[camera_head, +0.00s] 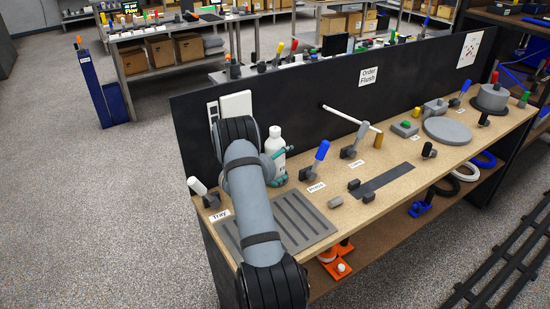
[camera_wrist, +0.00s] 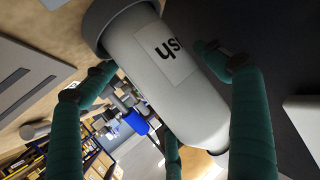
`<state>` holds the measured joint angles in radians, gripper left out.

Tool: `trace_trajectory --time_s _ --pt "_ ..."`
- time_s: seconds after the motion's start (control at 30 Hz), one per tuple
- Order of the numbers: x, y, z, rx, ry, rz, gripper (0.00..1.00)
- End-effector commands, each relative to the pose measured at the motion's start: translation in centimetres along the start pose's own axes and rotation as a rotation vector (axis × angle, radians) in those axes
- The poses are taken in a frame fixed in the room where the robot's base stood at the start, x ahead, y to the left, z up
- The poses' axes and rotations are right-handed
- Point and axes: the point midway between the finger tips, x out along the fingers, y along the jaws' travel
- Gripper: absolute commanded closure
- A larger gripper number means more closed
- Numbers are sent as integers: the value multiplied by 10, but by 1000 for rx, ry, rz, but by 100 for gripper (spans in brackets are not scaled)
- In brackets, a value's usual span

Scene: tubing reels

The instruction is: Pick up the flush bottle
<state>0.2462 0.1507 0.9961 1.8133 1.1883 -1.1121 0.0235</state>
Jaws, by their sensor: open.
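My gripper (camera_head: 272,167) is at the bottle, partly hidden behind my arm in the head view. In the wrist view the bottle (camera_wrist: 175,92) fills the middle, with part of its printed label showing. My gripper (camera_wrist: 160,70) is open, its green fingers around the bottle on both sides and one lower down. Gaps show beside the bottle in places; whether any finger touches it I cannot tell.
A grooved grey tray (camera_head: 296,220) lies on the bench in front of the bottle. A blue-handled lever (camera_head: 321,151) stands to its right, and a white-handled lever (camera_head: 199,188) to the left. The back panel (camera_head: 310,95) rises close behind.

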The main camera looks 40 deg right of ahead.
Motion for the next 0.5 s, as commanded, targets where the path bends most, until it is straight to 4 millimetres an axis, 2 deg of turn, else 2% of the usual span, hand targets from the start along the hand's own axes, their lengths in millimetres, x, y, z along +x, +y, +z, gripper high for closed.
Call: trace_trajectory --time_s 0.17,0.5 --pt "0 0 0 0 0 1 15" --pt "0 1 0 1 0 1 35"
